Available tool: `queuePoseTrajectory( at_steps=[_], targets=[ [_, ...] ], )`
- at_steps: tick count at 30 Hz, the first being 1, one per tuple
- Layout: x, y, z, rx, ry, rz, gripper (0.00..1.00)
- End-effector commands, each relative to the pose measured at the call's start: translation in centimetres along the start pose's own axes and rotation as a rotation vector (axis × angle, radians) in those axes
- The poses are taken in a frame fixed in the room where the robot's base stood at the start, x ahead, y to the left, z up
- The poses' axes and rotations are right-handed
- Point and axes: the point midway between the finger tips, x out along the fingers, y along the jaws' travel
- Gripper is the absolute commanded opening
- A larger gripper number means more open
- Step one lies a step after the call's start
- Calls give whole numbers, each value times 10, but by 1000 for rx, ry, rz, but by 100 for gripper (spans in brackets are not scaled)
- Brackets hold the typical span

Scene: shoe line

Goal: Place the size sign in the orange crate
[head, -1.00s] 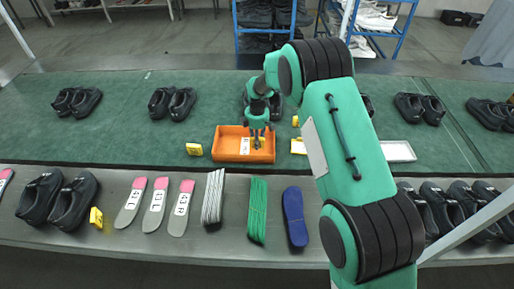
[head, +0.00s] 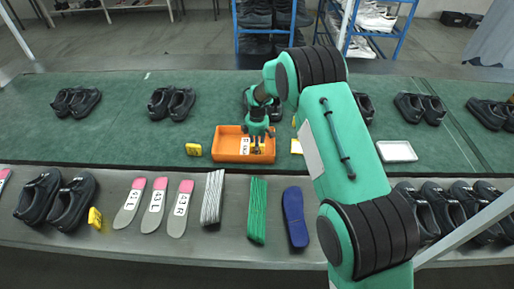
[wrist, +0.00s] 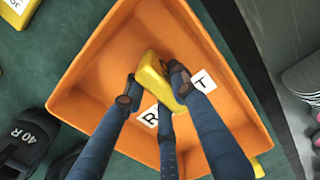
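The orange crate (head: 228,154) stands on the green belt, in the middle of the head view. Its orange wall (wrist: 92,52) fills much of the wrist view. The yellow size sign (wrist: 152,74) is tilted between my gripper's dark fingers, inside the crate's outline. My gripper (wrist: 157,92) looks shut on it; it also shows low over the crate in the head view (head: 257,146). I cannot tell whether the sign touches the crate floor.
Another yellow sign (head: 193,149) stands left of the crate. A white tray (head: 398,151) lies to the right. Black shoes (head: 172,103) line the belt behind. Insoles (head: 154,208), laces (head: 257,211) and more shoes (head: 70,200) lie on the grey front shelf.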

Motion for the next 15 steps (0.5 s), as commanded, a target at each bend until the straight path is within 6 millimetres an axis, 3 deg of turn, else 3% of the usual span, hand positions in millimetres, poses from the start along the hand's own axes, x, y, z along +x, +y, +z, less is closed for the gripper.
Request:
queuePoseTrajectory(
  at_steps=[3,15],
  targets=[
    [0,0,0,0,0,0,44],
    [-3,0,0,0,0,0,44]
  ],
)
